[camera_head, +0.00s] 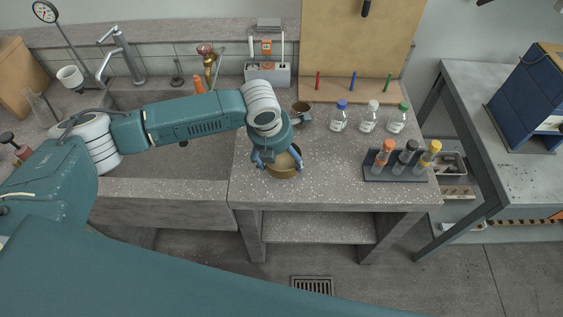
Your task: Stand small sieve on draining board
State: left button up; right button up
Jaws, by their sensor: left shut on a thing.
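A small round sieve (284,171) with a brass-coloured rim is near the front left of the speckled bench top (330,180). My left gripper (278,160) reaches in from the left over the sink and is shut on the sieve from above. The gripper hides part of the sieve, and I cannot tell whether it touches the bench. No separate draining board can be made out; the bench top lies right beside the sink. My right gripper is not in view.
A rack (395,174) with several capped tubes stands right of the sieve. Capped bottles (368,117) stand behind, and a dark cup (301,108) is behind the gripper. The sink (165,158) is at left. Bench space in front of the rack is clear.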

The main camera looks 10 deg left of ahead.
aim_at(281, 163)
pick_arm(q)
notch_tip(281, 163, down, 3)
jog(key=shift+f+p, duration=0.2)
jog(key=shift+p, duration=0.1)
jog(key=shift+f, duration=0.35)
jog(key=o, duration=1.3)
jog(key=shift+f, duration=0.1)
